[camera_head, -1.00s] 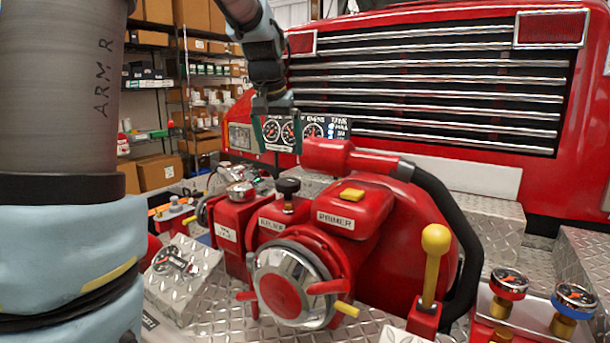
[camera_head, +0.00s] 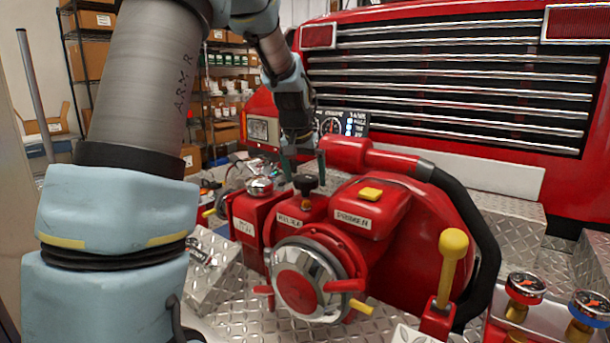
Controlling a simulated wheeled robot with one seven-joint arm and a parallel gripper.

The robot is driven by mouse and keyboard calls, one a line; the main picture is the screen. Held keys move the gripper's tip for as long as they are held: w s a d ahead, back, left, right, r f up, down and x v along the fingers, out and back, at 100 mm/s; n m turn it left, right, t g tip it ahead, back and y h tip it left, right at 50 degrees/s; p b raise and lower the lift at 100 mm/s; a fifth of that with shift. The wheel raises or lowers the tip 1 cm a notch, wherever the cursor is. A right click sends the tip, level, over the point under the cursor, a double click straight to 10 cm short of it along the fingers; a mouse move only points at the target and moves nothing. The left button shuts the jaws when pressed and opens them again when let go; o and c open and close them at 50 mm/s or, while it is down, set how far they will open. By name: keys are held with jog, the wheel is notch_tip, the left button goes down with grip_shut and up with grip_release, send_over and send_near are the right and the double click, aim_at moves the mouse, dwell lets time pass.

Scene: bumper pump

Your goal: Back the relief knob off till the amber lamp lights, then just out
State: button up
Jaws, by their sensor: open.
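The black relief knob (camera_head: 306,184) stands upright on a short stem on the red pump, behind a small white label (camera_head: 289,221) that seems to read RELIEF. My gripper (camera_head: 303,169) points down with its two fingers spread, one on each side at about the knob's top. I cannot tell whether the fingers touch the knob or how deep they reach. The gauge panel (camera_head: 345,122) behind is partly covered by my gripper; a dial and small bluish marks show. I cannot make out a lit amber lamp.
A chrome-topped cap (camera_head: 260,187) is close left of the knob. The red PRIMER box (camera_head: 368,212) with a yellow button (camera_head: 371,193) is to its right, and a red cylinder (camera_head: 345,152) lies behind. A yellow-knobbed lever (camera_head: 452,262) rises at the front right.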

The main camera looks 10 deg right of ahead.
jog(key=c, duration=1.2)
jog(key=shift+o, duration=0.2)
jog(key=shift+d+n+y, duration=0.15)
jog(key=shift+n+y, duration=0.15)
jog(key=shift+n, duration=0.6)
jog(key=shift+n+t+y+b, duration=0.3)
jog(key=shift+n+t+b, duration=0.1)
jog(key=shift+n, duration=0.5)
jog(key=o, duration=1.2)
jog(key=shift+c, duration=0.2)
jog(key=shift+r, duration=0.1)
jog(key=b+v, duration=0.2)
jog(key=v, duration=0.8)
jog(key=shift+r, duration=0.35)
